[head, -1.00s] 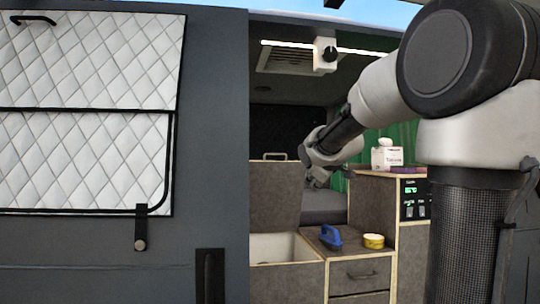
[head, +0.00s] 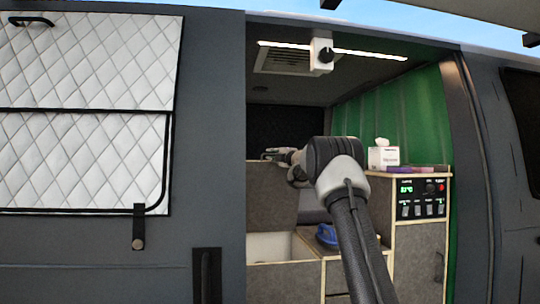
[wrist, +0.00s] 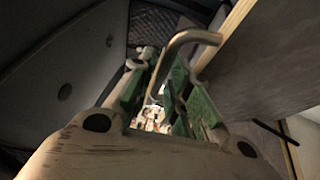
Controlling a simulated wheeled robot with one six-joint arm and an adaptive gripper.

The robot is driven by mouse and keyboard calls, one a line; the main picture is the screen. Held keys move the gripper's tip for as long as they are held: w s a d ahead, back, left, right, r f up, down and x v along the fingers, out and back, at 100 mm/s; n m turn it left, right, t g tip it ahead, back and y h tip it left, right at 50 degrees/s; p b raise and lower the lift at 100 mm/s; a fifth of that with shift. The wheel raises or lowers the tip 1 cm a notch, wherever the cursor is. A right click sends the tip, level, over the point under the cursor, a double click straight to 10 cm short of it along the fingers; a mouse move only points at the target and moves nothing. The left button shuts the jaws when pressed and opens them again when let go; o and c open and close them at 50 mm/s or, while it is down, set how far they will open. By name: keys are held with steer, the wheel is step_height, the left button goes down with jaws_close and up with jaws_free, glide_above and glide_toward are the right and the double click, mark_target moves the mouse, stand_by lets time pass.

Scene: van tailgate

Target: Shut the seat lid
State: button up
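The seat lid (head: 270,205) stands raised, a grey panel above the open, pale-lined seat box (head: 272,246) in the head view. In the wrist view the lid (wrist: 268,65) fills the right side, with its pale edge showing. Its bent metal handle (wrist: 190,40) reaches between the green fingers of my gripper (wrist: 160,85). The fingers are apart, with a gap visible between them, so my gripper is open around part of the handle. In the head view my gripper (head: 270,154) is at the lid's top edge, small and partly hidden by my wrist.
A blue brush (head: 327,235) lies on the counter right of the box, partly behind my arm. A tissue box (head: 383,156) stands on the taller cabinet (head: 418,240) with a control panel.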

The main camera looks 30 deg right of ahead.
steer(key=shift+w, duration=0.7)
steer(key=shift+r, duration=0.1)
jaws_close()
steer(key=shift+a, duration=0.1)
